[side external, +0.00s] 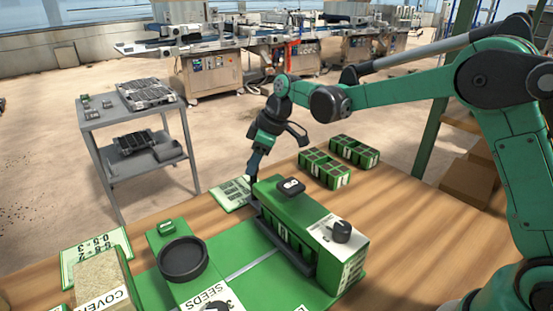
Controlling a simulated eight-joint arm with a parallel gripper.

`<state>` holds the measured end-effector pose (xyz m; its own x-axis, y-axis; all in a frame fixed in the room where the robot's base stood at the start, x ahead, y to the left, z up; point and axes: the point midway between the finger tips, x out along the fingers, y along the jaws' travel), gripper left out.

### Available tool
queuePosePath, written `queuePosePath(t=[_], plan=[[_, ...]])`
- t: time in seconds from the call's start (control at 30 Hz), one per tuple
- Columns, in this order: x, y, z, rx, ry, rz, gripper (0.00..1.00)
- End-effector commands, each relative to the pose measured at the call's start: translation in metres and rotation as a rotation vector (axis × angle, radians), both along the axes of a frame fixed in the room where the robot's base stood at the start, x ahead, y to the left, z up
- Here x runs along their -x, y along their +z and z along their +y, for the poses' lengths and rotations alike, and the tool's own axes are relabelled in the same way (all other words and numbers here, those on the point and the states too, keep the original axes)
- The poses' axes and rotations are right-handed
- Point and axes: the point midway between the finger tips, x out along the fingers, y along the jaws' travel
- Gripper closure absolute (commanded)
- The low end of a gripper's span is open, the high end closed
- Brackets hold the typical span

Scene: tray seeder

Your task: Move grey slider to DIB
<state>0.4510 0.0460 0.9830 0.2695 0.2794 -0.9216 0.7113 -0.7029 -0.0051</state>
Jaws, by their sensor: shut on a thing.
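A green box-shaped seeder (285,206) stands on the wooden table. A dark grey bar, which looks like the grey slider (290,252), runs along its near long side. My gripper (251,181) points down at the far left end of the seeder and is shut at the far end of this bar. The exact grip is too small to see. A white label (338,230) and a black knob (342,231) are on the right end of the seeder. A dark part with white marks (291,187) sits on its top. I cannot read a DIB mark anywhere.
A green board (262,283) with a black round dish (182,259) lies in front. Seed and cover boxes (104,285) stand at the lower left. Two green cell trays (325,169) sit behind the seeder. A grey cart (130,125) stands off the table. Bare wood lies at right.

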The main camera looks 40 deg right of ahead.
Motion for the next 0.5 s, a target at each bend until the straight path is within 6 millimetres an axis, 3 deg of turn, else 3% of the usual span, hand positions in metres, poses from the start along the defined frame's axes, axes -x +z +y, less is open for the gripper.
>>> queuePosePath(t=[0.17, 0.2, 0.3, 0.5], plan=[[-0.0002, 0.0001, -0.0062, 0.012, -0.010, 0.001, 1.00], [-0.0003, 0.0000, -0.0066, 0.013, -0.010, 0.001, 0.65], [-0.0002, -0.0001, -0.0063, 0.013, -0.010, 0.001, 0.37], [-0.0002, -0.0002, -0.0047, 0.010, -0.008, 0.001, 0.36]])
